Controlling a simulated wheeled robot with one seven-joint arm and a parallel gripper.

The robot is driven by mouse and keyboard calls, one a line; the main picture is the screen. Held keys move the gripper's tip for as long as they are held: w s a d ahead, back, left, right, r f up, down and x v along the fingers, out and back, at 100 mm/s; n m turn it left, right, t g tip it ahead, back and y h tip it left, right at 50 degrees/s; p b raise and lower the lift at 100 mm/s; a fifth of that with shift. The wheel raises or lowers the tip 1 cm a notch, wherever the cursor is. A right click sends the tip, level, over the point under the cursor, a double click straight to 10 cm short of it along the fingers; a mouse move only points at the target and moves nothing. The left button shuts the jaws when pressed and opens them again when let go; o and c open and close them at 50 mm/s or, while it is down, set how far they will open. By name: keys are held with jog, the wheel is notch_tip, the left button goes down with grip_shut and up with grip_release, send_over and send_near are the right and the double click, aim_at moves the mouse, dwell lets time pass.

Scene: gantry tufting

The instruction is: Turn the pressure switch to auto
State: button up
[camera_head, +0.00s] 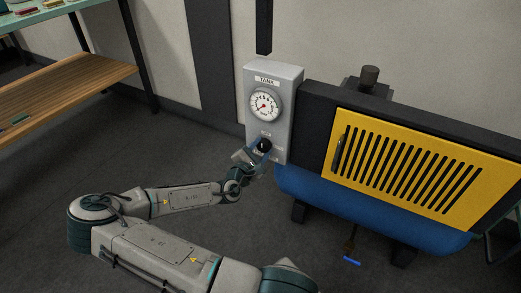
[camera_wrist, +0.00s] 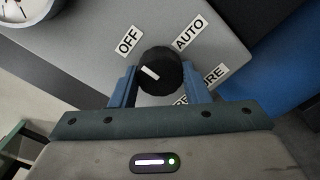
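The pressure switch is a round black knob (camera_wrist: 160,70) with a white mark, on the grey TANK panel (camera_head: 289,126). In the wrist view, the mark points up and left, toward the OFF label (camera_wrist: 129,40). The AUTO label (camera_wrist: 190,33) is up and right of the knob. My gripper (camera_wrist: 160,82) has one blue finger on each side of the knob, and both fingertips appear to touch its sides. In the head view, my gripper (camera_head: 255,155) is at the knob, which is partly hidden.
A pressure gauge (camera_head: 264,105) sits above the knob on the panel. A blue tank (camera_head: 370,219) and a yellow slotted cover (camera_head: 345,142) are to the right. A wooden shelf (camera_head: 65,83) stands at the left. The floor between is clear.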

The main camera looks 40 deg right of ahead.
jog(key=shift+c, duration=0.3)
jog(key=m, duration=0.8)
jog(key=shift+m+b, duration=0.3)
jog(key=shift+b, duration=0.05)
jog(key=m, duration=0.4)
jog(key=shift+m, duration=0.3)
jog(key=shift+m+b, duration=0.55)
jog(key=shift+m, duration=1.75)
jog(key=o, duration=1)
jog(key=shift+a+r, duration=0.1)
jog(key=shift+a, duration=0.05)
